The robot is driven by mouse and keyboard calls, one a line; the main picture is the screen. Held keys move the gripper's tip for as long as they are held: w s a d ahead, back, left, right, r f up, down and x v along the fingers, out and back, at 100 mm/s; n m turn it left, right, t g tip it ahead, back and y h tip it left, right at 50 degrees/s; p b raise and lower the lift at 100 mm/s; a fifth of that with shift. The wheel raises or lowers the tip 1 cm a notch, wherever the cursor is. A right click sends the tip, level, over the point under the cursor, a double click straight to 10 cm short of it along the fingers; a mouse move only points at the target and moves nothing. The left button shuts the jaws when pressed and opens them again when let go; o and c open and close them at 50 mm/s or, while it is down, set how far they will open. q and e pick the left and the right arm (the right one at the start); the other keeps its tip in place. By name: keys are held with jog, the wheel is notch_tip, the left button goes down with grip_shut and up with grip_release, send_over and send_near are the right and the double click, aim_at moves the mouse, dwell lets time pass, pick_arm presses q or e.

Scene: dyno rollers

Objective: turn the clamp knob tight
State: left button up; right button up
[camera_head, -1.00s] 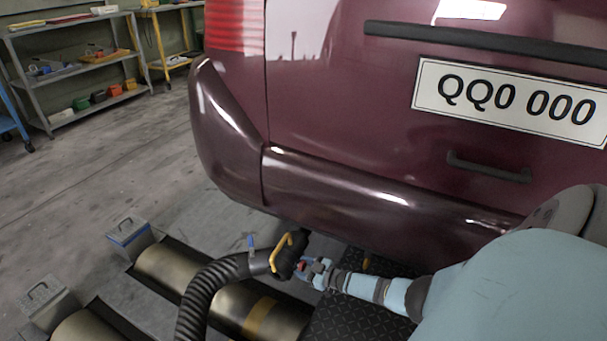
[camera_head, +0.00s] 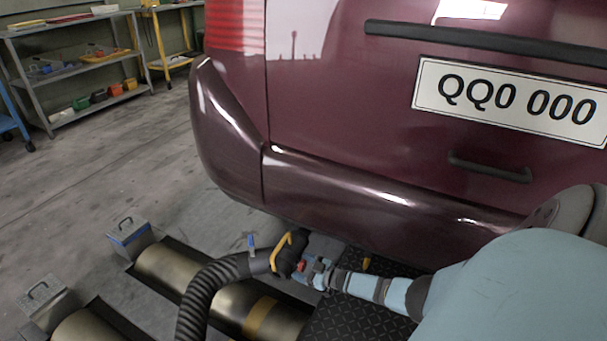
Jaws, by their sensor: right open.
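The clamp knob (camera_head: 301,266) is a small red part on the side of the black hose nozzle (camera_head: 287,258). The nozzle has a yellow handle and a blue lever (camera_head: 251,243), and sits under the rear bumper at the end of a ribbed black hose (camera_head: 205,290). My right gripper (camera_head: 308,268) is open at the knob, its fingers close to or around it; contact is too small to tell. The tailpipe is hidden by the nozzle and bumper. My left gripper is not in view.
The maroon car's bumper (camera_head: 370,190) hangs just above my right arm. Brass rollers (camera_head: 170,273) lie in floor pits beside grey blocks (camera_head: 130,236). A dark tread plate (camera_head: 345,318) lies below my arm. Shelves (camera_head: 85,90) stand far left, with open floor before them.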

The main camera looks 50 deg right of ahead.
jog(key=shift+s+d, duration=0.1)
jog(key=shift+s, duration=0.1)
pick_arm(q)
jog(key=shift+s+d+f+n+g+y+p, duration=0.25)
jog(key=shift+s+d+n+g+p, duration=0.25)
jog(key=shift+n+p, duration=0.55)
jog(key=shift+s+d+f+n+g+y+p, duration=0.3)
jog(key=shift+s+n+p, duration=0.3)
jog(key=shift+p, duration=0.8)
pick_arm(e)
jog(key=v, duration=1.3)
jog(key=shift+s, duration=0.2)
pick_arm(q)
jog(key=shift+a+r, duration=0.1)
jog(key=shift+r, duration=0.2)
pick_arm(e)
jog(key=shift+r, duration=0.1)
